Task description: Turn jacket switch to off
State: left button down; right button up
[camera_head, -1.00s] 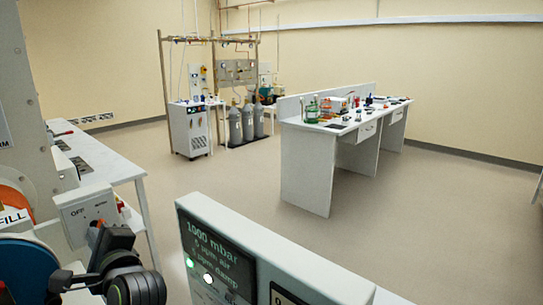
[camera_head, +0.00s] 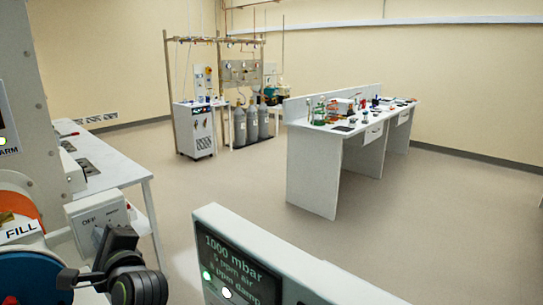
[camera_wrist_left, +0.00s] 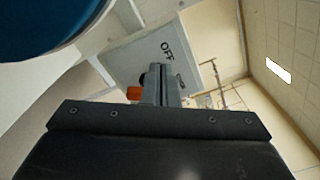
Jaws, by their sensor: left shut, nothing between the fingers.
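The switch box (camera_head: 85,214) is a pale grey box at the lower left in the head view, with "OFF" printed on its face. In the left wrist view the box (camera_wrist_left: 130,55) is ahead of the fingers, with a second, small label partly hidden. My left gripper (camera_head: 108,236) is shut and empty in front of the box, and covers part of its face. In the left wrist view the shut fingers (camera_wrist_left: 161,76) stand beside an orange-red part (camera_wrist_left: 133,93), perhaps the switch handle. I cannot tell whether they touch it. My right gripper is not in view.
A blue disc (camera_head: 25,278) and a "FILL" label (camera_head: 21,231) are left of the box. A display panel (camera_head: 238,270) reading 1000 mbar stands to the right. A white bench (camera_head: 115,165) runs behind. Open floor (camera_head: 225,185) lies beyond.

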pick_arm(q)
jog(key=shift+w+d+f, duration=0.1)
jog(key=shift+f, duration=0.05)
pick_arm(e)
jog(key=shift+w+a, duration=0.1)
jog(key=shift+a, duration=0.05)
pick_arm(q)
jog(key=shift+w+f, duration=0.1)
jog(key=shift+f, duration=0.1)
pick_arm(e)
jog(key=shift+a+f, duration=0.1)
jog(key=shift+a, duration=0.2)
pick_arm(q)
jog(key=shift+d+f, duration=0.1)
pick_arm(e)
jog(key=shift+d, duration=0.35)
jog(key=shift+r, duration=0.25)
pick_arm(q)
jog(key=shift+f+p, duration=0.1)
jog(key=shift+p, duration=0.7)
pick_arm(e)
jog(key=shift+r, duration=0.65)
